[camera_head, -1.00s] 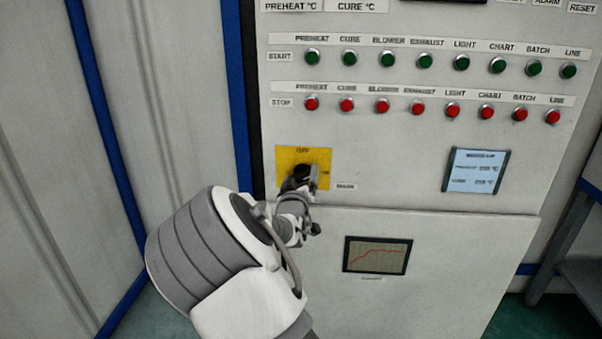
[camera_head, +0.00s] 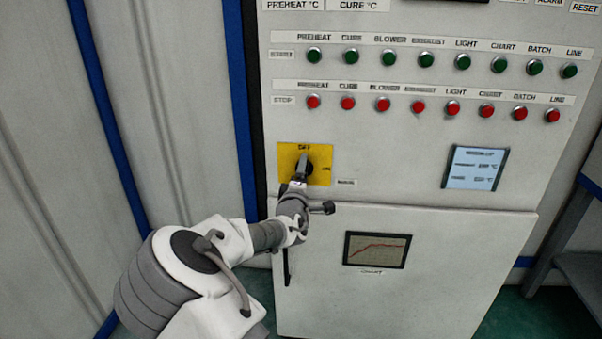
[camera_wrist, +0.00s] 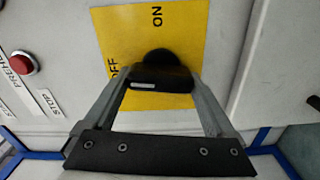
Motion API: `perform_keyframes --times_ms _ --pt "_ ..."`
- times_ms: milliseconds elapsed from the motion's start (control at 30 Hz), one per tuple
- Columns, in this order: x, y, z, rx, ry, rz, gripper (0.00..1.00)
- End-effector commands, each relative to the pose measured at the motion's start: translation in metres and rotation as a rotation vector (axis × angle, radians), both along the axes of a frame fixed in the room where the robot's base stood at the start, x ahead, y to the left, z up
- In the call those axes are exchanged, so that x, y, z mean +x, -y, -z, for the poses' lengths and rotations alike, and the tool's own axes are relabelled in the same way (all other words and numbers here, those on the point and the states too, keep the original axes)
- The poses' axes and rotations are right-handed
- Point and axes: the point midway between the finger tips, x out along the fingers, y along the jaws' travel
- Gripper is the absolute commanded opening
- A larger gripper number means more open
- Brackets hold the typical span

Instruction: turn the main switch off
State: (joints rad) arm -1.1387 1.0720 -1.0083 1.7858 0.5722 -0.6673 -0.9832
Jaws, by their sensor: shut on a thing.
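The main switch is a black rotary handle (camera_wrist: 160,78) on a yellow plate (camera_head: 287,156) on the cabinet front. In the head view OFF is printed at the plate's top and ON at its right. In the wrist view the handle lies crosswise, its white mark (camera_wrist: 143,85) on the side where OFF is printed; ON is at the top. My gripper (camera_wrist: 160,82) is shut on the handle, one finger at each end. In the head view my gripper (camera_head: 299,180) partly covers the handle, which looks nearly upright, towards OFF.
Rows of green start buttons (camera_head: 426,60) and red stop buttons (camera_head: 418,107) sit above the switch. A small display (camera_head: 475,168) is to the right. A lower door (camera_head: 450,240) with a chart screen (camera_head: 377,250) is below.

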Motion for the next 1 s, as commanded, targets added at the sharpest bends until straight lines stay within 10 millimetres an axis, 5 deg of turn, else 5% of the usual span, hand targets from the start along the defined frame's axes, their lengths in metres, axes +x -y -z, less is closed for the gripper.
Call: perform_keyframes --times_ms 867,900,1000 --pt "-0.0004 0.0008 0.0023 -0.167 -0.009 0.002 0.34" --pt "-0.0004 0.0007 0.0024 -0.167 -0.009 0.002 0.92" --pt "-0.0003 0.0006 0.0022 -0.167 -0.009 0.001 1.0"
